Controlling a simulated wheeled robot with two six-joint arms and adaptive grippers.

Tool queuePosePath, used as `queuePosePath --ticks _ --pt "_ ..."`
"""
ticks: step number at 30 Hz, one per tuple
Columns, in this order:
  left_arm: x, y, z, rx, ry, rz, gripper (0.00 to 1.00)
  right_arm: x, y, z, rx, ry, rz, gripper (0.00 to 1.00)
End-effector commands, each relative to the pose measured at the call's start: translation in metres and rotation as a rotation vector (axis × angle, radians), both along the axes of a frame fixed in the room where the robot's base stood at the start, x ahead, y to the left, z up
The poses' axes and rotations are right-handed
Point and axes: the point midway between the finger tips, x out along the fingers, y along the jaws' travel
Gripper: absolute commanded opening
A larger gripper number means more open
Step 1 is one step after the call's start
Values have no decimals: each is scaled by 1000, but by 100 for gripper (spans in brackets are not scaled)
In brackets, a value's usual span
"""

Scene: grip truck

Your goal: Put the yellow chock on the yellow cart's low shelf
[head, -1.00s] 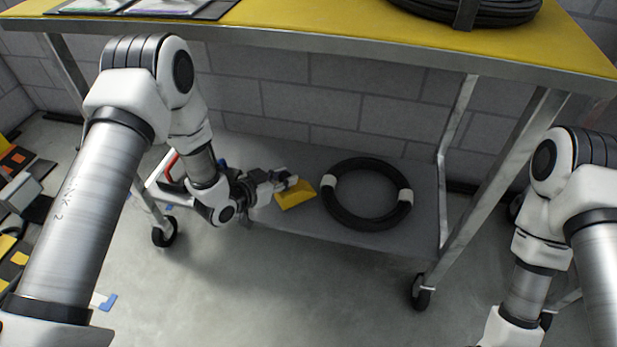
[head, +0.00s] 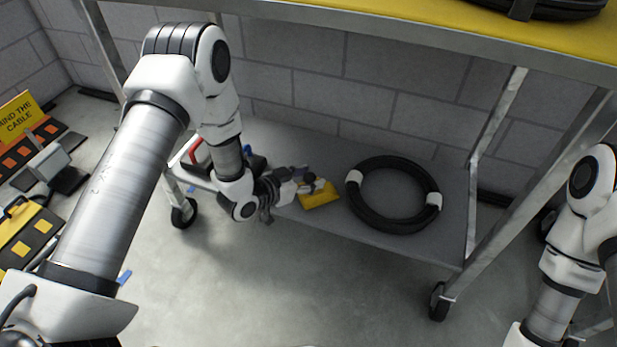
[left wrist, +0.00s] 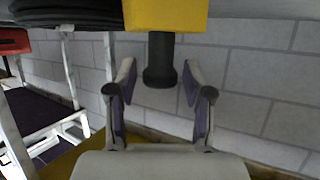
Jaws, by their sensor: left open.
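The yellow chock (head: 320,197) is on the grey low shelf (head: 305,147) of the cart, left of the black cable coil, in the head view. My left gripper (head: 314,184) is at the chock's upper left side, with its fingers open. In the left wrist view the yellow chock (left wrist: 165,15) fills the top middle. Its black handle (left wrist: 160,62) sticks out into the gap between the open fingers (left wrist: 157,85), with space seen on both sides. The chock's underside is hidden. My right arm shows at the right edge, but its gripper is out of view.
The black cable coil (head: 393,228) with white bands lies right of the chock. The yellow cart top (head: 420,22) hangs above the shelf, with metal legs (head: 497,115) at the sides. A red-handled item (head: 193,150) is at the shelf's left end.

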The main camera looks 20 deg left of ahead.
Motion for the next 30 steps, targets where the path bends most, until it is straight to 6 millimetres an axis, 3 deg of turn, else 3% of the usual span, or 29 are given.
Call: queuePosePath --ticks 13,22,24,26,29,30 --pt "-80 45 43 -3 4 6 51 0 0 50 0 0 0 88" --pt "-97 53 45 0 4 1 51 0 0 53 0 0 0 88" --pt "-104 50 34 7 61 9 51 0 0 53 0 0 0 88" --pt "-122 45 11 26 193 33 51 0 0 53 0 0 0 88" --pt "-183 40 -41 90 541 132 51 0 0 53 0 0 0 88" --pt "-215 41 -58 125 689 189 51 0 0 53 0 0 0 88"
